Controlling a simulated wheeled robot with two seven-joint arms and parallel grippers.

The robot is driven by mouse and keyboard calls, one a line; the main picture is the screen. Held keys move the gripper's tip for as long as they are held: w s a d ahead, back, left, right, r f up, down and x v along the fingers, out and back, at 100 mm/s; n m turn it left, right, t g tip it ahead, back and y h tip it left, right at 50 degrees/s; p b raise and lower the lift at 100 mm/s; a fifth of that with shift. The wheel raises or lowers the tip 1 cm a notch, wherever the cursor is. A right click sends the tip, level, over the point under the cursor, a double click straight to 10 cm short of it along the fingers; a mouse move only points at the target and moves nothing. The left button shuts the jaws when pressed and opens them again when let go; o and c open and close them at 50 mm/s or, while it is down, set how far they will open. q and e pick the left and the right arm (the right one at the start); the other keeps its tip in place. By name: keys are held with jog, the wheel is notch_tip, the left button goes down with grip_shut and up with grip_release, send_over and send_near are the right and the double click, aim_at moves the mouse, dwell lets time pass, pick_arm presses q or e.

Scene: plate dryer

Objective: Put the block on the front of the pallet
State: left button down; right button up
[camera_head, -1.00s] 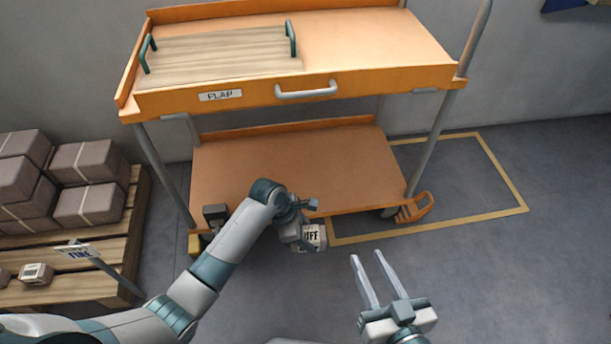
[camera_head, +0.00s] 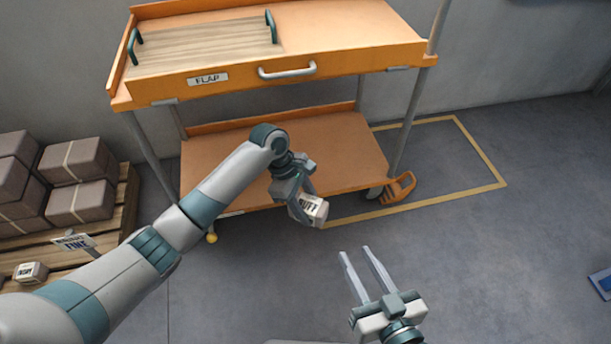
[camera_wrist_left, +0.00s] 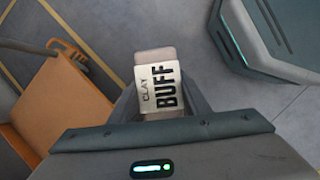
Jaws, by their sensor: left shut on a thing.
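My left gripper (camera_head: 304,200) is shut on a small pale block (camera_head: 315,207) with a white label. In the left wrist view the block (camera_wrist_left: 156,60) shows between the fingers, and its label reads "CLAY BUFF". It is held in front of the cart's lower shelf, above the grey floor. My right gripper (camera_head: 362,278) is open and empty over the floor at the lower middle. The wooden pallet (camera_head: 110,215) stands at the left edge. A small labelled block (camera_head: 31,272) and a sign reading "FINE" (camera_head: 77,242) are at its front part.
Several wrapped brown packs (camera_head: 75,160) are stacked on the back of the pallet. An orange cart (camera_head: 330,78) with a ribbed board (camera_head: 205,50) on top stands behind my left arm. Yellow tape (camera_head: 480,160) marks the floor at right. A blue object (camera_head: 602,283) lies at the right edge.

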aim_at(308, 202)
pick_arm(q)
jog(key=r+m, duration=0.1)
jog(key=r, duration=0.1)
jog(key=w+a+r+m, duration=0.1)
jog(key=r, duration=0.1)
jog(key=r+m+g+y, duration=0.1)
jog(key=r+m, duration=0.1)
jog(key=shift+w+a+r, duration=0.15)
jog(key=shift+a, duration=0.05)
jog(key=s+a+r+m+g+y, duration=0.2)
jog(key=a+r+m, duration=0.7)
jog(key=a+r, duration=0.8)
notch_tip(308, 202, up, 3)
jog(key=shift+s+a+f+m+y, duration=0.15)
jog(key=shift+s+m+y, duration=0.3)
jog(key=shift+y, duration=0.25)
